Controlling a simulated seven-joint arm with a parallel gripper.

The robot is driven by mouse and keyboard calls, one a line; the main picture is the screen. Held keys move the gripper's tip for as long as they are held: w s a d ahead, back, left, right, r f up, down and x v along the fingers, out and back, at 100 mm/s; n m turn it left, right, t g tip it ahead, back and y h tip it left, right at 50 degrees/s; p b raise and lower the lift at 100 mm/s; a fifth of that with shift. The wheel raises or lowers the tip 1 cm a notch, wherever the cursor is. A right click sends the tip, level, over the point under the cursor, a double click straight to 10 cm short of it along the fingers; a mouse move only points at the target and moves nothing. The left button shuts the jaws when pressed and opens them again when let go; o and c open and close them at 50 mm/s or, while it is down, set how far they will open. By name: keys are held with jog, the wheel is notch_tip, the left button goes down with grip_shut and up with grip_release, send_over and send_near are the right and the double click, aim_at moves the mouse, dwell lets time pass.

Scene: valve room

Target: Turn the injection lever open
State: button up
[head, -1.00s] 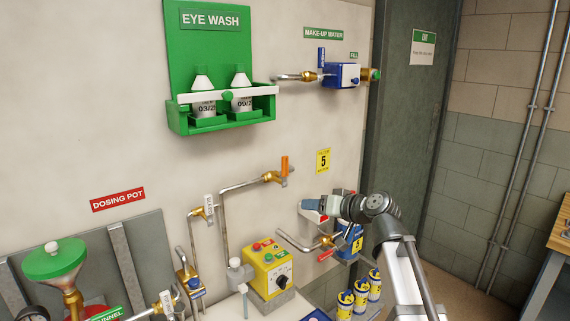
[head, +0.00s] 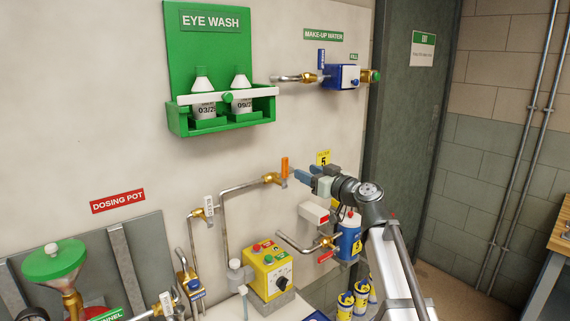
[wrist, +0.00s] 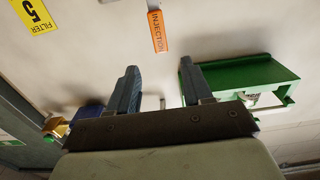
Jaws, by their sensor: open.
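The injection lever (head: 285,167) is an orange handle standing upright on a brass valve (head: 272,179) at the end of a wall pipe. In the wrist view the orange lever (wrist: 158,32) reads "INJECTION" and lies beyond the fingertips, seen roughly between their lines. My gripper (head: 297,173) is just right of the lever in the head view, pointing left at it. In the wrist view its two dark fingers (wrist: 165,80) are apart with nothing between them. Whether a fingertip touches the lever cannot be told.
A yellow "5" filter sign (head: 323,158) is on the wall behind my gripper. Below are a red-handled valve (head: 326,256), a blue canister (head: 348,238) and a yellow control box (head: 270,270). The green eye wash shelf (head: 220,120) hangs above left. The wall between is clear.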

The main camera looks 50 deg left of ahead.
aim_at(286, 163)
jog(key=a, duration=1.1)
jog(key=shift+c, duration=0.4)
grip_shut()
